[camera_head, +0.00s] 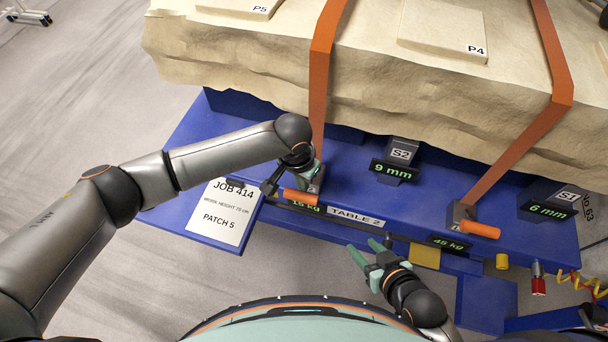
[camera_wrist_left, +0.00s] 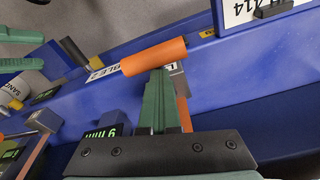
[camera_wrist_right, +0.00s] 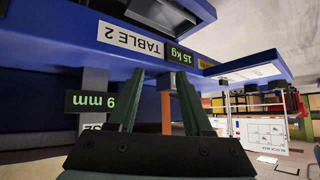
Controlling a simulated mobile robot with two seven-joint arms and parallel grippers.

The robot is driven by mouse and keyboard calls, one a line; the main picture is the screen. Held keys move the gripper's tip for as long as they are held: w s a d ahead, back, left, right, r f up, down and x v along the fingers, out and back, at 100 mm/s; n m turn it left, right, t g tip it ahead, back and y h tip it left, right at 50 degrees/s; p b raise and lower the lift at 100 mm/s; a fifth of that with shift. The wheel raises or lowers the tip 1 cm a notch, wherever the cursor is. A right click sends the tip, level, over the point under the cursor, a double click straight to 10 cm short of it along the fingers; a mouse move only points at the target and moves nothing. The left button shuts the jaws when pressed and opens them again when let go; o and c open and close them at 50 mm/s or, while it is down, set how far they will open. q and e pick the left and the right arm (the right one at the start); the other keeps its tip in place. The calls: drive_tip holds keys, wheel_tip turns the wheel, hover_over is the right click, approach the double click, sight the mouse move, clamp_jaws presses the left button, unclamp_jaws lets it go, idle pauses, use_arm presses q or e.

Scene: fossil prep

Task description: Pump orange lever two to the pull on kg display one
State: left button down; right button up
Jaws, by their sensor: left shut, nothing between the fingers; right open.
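An orange lever handle (camera_head: 300,196) stands at the left of the table edge, beside a green-lit display reading 15 kg (camera_head: 305,207). It also shows in the left wrist view (camera_wrist_left: 154,57); its base label is mostly hidden. A second orange lever handle (camera_head: 480,229) is further right, by a display reading 45 kg (camera_head: 448,242). I cannot read either lever's number. My left gripper (camera_head: 308,178) is shut and empty, its fingertips (camera_wrist_left: 158,75) right at the left handle; contact is unclear. My right gripper (camera_head: 362,262) is open and empty, in front of the table edge.
A large stone block (camera_head: 280,55) with orange straps (camera_head: 322,70) sits on the blue table (camera_head: 360,185). Displays read 9 mm (camera_head: 394,171) and 6 mm (camera_head: 548,211). A white job sheet (camera_head: 222,212) is at the left. Floor at the left is open.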

use_arm(q)
drive_tip(key=shift+s+a+g+p, duration=0.2)
drive_tip(key=shift+s+a+p, duration=0.2)
drive_tip(key=shift+s, duration=0.25)
drive_tip(key=shift+s+a+g+p, duration=0.2)
drive_tip(key=shift+s+a+p, duration=0.1)
drive_tip(key=shift+s+p, duration=0.25)
drive_tip(key=shift+s+a, duration=0.1)
drive_tip(key=shift+s, duration=0.1)
drive_tip(key=shift+f, duration=0.15)
use_arm(e)
drive_tip(key=r, duration=0.3)
drive_tip(key=shift+w+r, duration=0.1)
drive_tip(key=shift+w, duration=0.1)
use_arm(q)
drive_tip(key=shift+s+a+r, duration=0.2)
drive_tip(key=shift+s+r, duration=0.1)
drive_tip(key=shift+w, duration=0.15)
wheel_tip(320, 180, up, 13)
drive_tip(key=p, duration=0.2)
hover_over(294, 195)
drive_tip(key=shift+s+f+t, duration=0.1)
drive_tip(key=shift+s+t, duration=0.1)
drive_tip(key=shift+t, duration=0.2)
use_arm(e)
drive_tip(key=shift+s+d, duration=0.65)
drive_tip(key=shift+d, duration=0.05)
drive_tip(key=shift+r, duration=0.1)
